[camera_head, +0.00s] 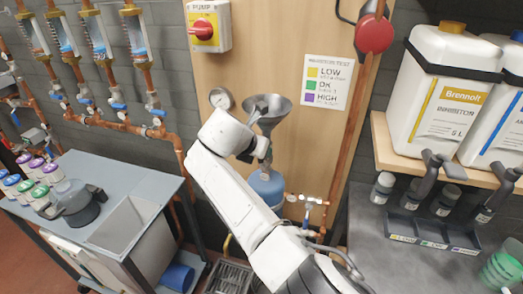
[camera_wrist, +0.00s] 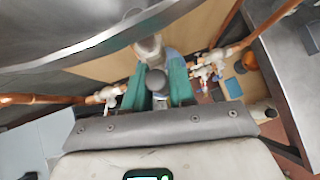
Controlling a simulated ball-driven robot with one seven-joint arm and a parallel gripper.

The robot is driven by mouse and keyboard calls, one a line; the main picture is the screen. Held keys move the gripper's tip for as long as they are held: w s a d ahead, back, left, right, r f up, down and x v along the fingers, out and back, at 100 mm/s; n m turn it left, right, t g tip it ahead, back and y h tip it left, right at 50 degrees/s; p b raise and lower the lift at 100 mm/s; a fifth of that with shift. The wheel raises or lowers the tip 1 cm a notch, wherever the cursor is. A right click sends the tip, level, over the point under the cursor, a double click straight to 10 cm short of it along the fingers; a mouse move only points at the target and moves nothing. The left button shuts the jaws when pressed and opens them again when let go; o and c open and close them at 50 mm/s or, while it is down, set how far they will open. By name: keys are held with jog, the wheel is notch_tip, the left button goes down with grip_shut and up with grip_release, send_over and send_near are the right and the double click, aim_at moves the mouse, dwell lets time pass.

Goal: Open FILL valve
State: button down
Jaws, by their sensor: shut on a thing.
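A grey metal funnel (camera_head: 268,110) stands in front of the wooden panel, above a blue vessel (camera_head: 266,186). My gripper (camera_head: 262,156) is just below the funnel, at the piping between funnel and vessel. In the wrist view, my gripper's two green fingers (camera_wrist: 161,88) are closed around a dark, round-ended part (camera_wrist: 156,80), which looks like the FILL valve's handle. A pale pipe fitting (camera_wrist: 149,47) is just beyond it. The valve body and its label are mostly hidden by my wrist in the head view, so I cannot tell how far the handle is turned.
A pressure gauge (camera_head: 221,98) is left of the funnel. A copper pipe (camera_head: 352,125) runs down the panel's right side, with small valves (camera_head: 309,205) low down. A grey cart (camera_head: 130,190) stands left; a shelf (camera_head: 390,152) with white canisters (camera_head: 442,92) is right.

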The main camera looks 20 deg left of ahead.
jog(key=shift+a, duration=0.1)
jog(key=c, duration=1.1)
grip_release()
jog(key=shift+a+f, duration=0.1)
jog(key=shift+o, duration=0.2)
jog(key=shift+s, duration=0.1)
jog(key=v, duration=1)
jog(key=shift+s+r+b, duration=0.2)
jog(key=shift+r+b, duration=0.1)
jog(key=shift+r, duration=0.05)
